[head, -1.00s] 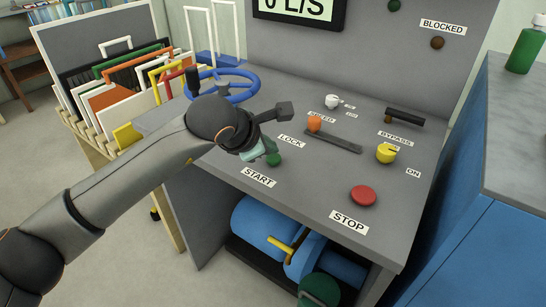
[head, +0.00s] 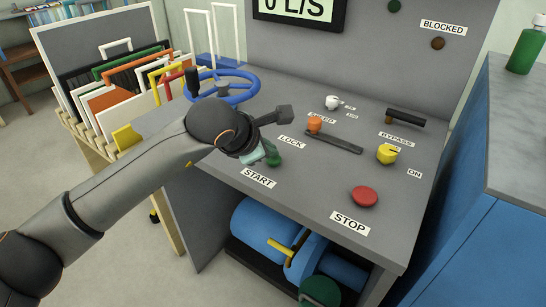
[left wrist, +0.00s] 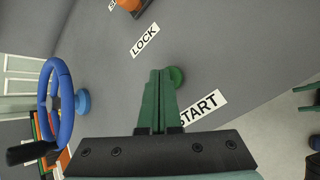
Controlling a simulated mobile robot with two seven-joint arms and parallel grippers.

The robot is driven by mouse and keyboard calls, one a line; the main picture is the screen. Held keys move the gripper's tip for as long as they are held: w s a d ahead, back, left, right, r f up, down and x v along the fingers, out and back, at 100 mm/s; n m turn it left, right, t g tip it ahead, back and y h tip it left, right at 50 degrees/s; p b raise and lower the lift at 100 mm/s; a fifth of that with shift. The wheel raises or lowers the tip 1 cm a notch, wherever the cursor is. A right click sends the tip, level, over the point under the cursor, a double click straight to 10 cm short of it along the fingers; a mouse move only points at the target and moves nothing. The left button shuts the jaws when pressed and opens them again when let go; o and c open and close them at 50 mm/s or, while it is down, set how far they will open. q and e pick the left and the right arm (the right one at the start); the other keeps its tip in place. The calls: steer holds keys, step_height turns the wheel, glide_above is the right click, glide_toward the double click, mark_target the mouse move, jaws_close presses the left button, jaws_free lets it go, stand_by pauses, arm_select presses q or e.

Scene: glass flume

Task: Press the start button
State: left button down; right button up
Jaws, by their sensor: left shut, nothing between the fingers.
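The green start button (head: 275,160) sits on the grey console top (head: 310,185), just behind the START label (head: 258,178). It also shows in the left wrist view (left wrist: 177,74), right beside the tips of my gripper. My left gripper (left wrist: 160,72) is shut and empty, its two green fingers together. In the head view, the left gripper (head: 268,153) is at the left side of the button, partly hidden by my wrist. I cannot tell whether the fingertips touch the button. My right gripper is not in view.
A red stop button (head: 364,196) is to the right. A blue handwheel (head: 222,87) is behind my wrist.

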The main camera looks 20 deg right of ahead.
mark_target(270, 160)
arm_select(q)
steer(key=shift+f, duration=0.2)
steer(key=shift+r, duration=1)
step_height(270, 160, up, 6)
steer(key=p, duration=0.2)
steer(key=shift+p, duration=0.4)
